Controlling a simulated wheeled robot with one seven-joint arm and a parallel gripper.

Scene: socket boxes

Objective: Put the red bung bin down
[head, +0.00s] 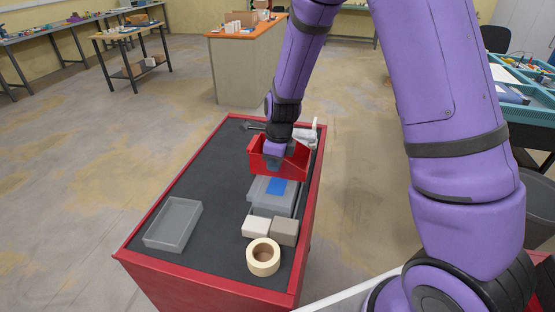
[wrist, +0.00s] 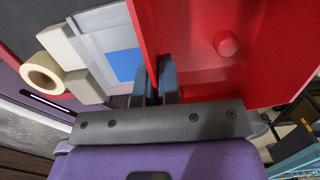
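The red bung bin (head: 290,168) is over the far right part of the cart top, just behind a grey box with a blue patch (head: 257,189). My gripper (head: 272,154) reaches down to the bin's near left side. In the wrist view, the two dark fingers of my gripper (wrist: 156,88) are close together with the bin's thin red wall (wrist: 148,35) between them. I cannot tell whether the bin's underside touches anything.
A grey tray (head: 173,224) lies at the front left. Two small blocks (head: 285,231) and a tape roll (head: 263,257) sit front right. Tools (head: 252,125) lie at the far edge.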

